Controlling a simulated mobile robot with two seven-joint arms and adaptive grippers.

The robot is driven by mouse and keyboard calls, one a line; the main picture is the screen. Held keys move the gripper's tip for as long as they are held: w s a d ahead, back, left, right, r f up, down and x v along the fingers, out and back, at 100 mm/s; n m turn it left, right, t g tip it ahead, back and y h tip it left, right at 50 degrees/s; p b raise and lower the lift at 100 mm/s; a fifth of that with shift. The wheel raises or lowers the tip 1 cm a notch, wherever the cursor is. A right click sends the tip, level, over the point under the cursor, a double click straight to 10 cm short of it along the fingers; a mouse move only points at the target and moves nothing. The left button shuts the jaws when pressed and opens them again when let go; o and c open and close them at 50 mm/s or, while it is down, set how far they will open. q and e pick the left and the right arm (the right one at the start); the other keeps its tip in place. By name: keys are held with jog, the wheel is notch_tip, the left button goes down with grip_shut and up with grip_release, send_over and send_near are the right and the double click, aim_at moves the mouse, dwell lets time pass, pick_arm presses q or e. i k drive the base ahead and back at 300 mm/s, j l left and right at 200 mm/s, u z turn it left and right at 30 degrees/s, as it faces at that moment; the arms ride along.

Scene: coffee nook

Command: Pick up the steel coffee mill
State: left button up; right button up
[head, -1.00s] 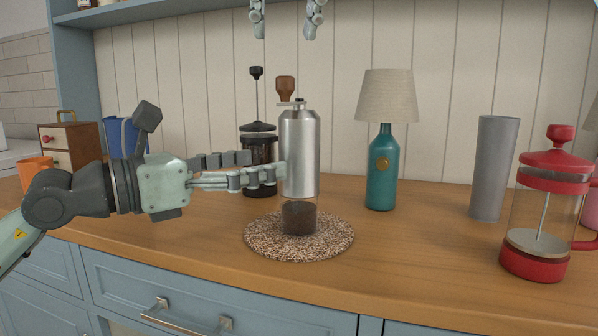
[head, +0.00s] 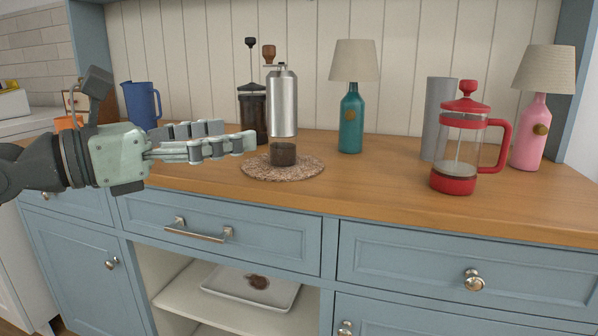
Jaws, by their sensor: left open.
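The steel coffee mill (head: 283,105) stands upright on a round speckled mat (head: 257,173) on the wooden counter. It has a brushed steel body, a dark see-through lower jar (head: 283,154) and a crank with a brown wooden knob (head: 269,54). My left gripper (head: 239,134) reaches in from the left with its fingers pointing right toward the mill. It is open, with nothing seen between the fingers. In the picture its tips end just left of the mill; I see no contact. My right gripper is out of view.
A dark French press (head: 252,112) stands close behind the mill on its left. A teal lamp (head: 350,122), a grey cylinder (head: 436,100), a red French press (head: 455,150) and a pink lamp (head: 528,135) stand to the right. A blue pitcher (head: 140,104) is behind my left gripper.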

aim_at(282, 86)
jog(key=k+l, duration=0.15)
jog(key=k, duration=0.3)
jog(key=k+l, duration=0.15)
jog(key=k, duration=0.3)
